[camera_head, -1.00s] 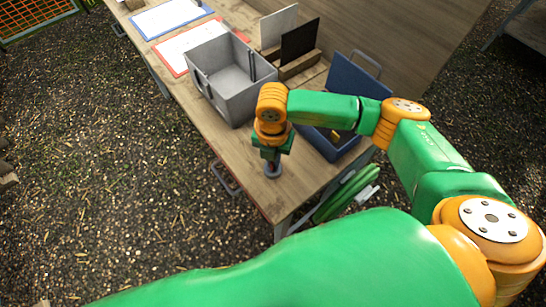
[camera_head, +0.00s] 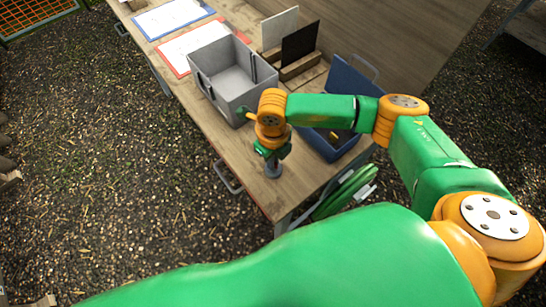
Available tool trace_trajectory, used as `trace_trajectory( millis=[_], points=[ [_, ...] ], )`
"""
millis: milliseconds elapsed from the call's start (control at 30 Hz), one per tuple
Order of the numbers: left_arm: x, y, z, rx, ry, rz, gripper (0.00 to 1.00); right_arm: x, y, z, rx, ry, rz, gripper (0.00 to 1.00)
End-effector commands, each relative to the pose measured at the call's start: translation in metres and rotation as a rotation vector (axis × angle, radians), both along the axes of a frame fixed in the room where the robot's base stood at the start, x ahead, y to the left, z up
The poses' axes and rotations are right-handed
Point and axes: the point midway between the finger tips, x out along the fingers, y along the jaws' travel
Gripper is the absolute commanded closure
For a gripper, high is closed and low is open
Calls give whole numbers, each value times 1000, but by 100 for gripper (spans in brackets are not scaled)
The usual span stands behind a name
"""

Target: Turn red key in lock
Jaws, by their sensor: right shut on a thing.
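My right gripper (camera_head: 272,160) points down over the near end of the wooden table (camera_head: 225,150). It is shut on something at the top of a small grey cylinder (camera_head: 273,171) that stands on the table. The red key cannot be seen; the gripper and wrist cover that spot. The grey cylinder may be the lock, but too little of it shows to tell. My left gripper is not in view.
A grey bin (camera_head: 232,80) stands behind the gripper. An open blue box (camera_head: 338,140) is right of it, under my right forearm. Red-framed (camera_head: 184,61) and blue-framed (camera_head: 172,18) sheets lie farther back. A green coil (camera_head: 345,192) hangs at the table's end.

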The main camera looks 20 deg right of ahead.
Motion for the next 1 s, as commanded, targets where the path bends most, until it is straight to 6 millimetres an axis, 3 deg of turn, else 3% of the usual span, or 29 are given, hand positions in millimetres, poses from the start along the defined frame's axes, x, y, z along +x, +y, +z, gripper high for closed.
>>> trace_trajectory(
  millis=[100, 333, 1000],
  points=[
    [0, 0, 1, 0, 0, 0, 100, 0, 0, 0, 1, 0, 119, 100],
    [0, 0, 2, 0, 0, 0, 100, 0, 0, 0, 1, 0, 120, 100],
    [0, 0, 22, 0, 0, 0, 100, 0, 0, 0, 1, -1, -146, 100]
  ],
)
